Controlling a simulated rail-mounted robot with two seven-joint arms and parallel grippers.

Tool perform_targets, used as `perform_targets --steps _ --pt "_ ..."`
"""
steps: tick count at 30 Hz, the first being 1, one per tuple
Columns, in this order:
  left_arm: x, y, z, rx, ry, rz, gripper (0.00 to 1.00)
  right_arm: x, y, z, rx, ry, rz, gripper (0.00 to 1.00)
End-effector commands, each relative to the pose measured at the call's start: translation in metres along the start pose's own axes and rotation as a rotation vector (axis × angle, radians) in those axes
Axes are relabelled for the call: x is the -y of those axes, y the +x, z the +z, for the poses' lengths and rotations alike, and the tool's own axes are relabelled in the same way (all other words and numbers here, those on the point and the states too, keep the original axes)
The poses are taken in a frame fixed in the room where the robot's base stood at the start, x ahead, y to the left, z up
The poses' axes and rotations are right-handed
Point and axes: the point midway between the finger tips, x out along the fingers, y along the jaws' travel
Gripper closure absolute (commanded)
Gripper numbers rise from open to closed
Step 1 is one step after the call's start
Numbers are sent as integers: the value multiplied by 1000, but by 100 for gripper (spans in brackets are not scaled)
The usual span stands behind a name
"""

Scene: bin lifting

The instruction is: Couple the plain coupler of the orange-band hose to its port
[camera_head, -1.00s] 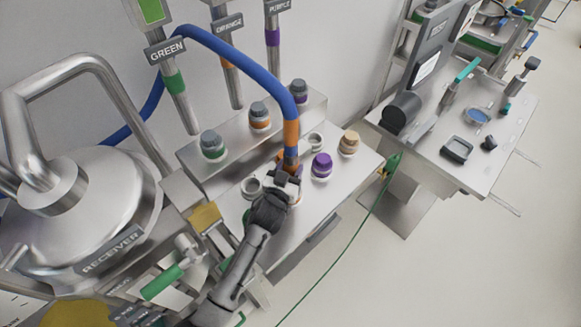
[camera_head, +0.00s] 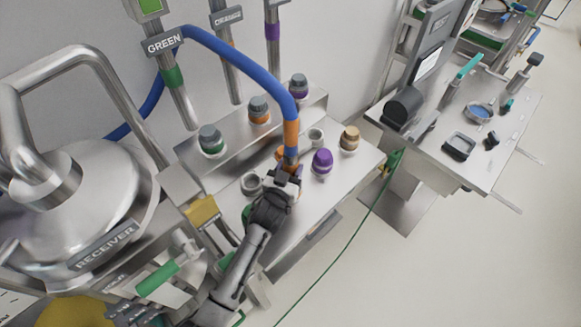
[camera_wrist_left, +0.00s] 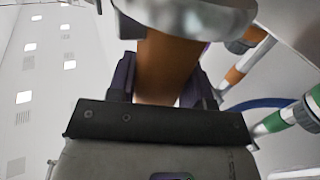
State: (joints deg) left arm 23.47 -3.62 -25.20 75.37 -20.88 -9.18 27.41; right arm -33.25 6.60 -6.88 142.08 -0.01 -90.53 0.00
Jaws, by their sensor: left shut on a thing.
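The blue hose (camera_head: 222,45) arches over the bench and comes down to its orange band (camera_head: 291,133). My left gripper (camera_head: 287,176) is shut at the lower end of this hose, over the bench top. In the left wrist view an orange-brown cylinder (camera_wrist_left: 165,62) stands between the fingers, with a wide metal coupler end (camera_wrist_left: 190,14) beyond it. The gripper hides most of the coupler in the head view, so I cannot tell whether it touches a port. A grey open ring (camera_head: 251,184) is just left of the gripper. My right gripper is not in view.
A purple cap (camera_head: 322,161), a tan cap (camera_head: 349,138) and a small open ring (camera_head: 316,136) stand right of the hose. Green, orange and purple banded fittings (camera_head: 258,109) line the raised ledge. The receiver vessel (camera_head: 80,205) stands at left; a second table (camera_head: 510,125) at right.

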Motion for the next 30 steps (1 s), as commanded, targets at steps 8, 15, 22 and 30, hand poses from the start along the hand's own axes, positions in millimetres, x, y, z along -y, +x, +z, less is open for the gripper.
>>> perform_targets --steps 8,15,22,30 --pt "0 0 -2 -3 0 1 86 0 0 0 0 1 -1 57" --pt "0 0 1 -3 0 1 86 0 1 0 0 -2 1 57" --pt "0 0 6 -3 0 1 86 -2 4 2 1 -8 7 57" --pt "0 0 9 -4 0 1 86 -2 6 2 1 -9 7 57"
